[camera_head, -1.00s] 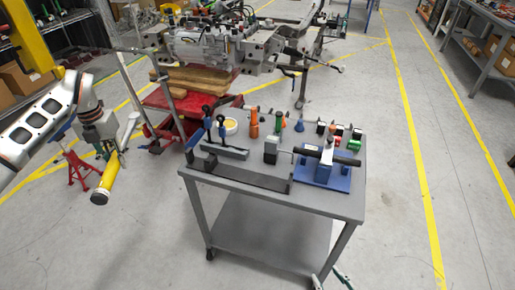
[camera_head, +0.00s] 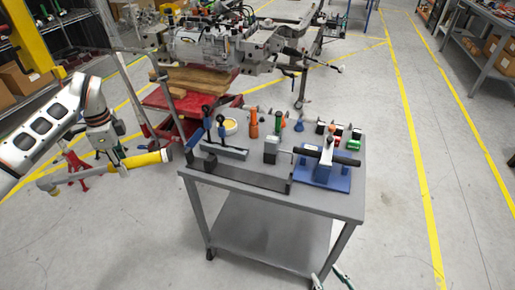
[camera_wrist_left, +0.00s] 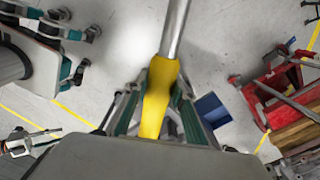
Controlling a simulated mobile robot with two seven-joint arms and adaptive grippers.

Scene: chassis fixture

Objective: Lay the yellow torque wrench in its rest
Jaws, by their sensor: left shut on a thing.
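The yellow torque wrench has a yellow handle (camera_head: 146,160) and a grey shaft. My left gripper (camera_head: 118,163) is shut on the handle, left of the cart and above the floor. The wrench lies nearly level, handle end toward the cart, shaft to the left. In the left wrist view the handle (camera_wrist_left: 158,92) sits between the fingers and the shaft runs upward. A long dark grey open holder (camera_head: 240,178) lies along the cart's front left edge, empty; it looks like the rest. My right gripper (camera_head: 330,279) shows only its fingertips at the bottom edge, apart and empty.
The grey cart (camera_head: 270,197) carries a blue stand (camera_head: 335,180) with a black-handled tool across it. A red stand (camera_head: 75,164) is behind the wrench.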

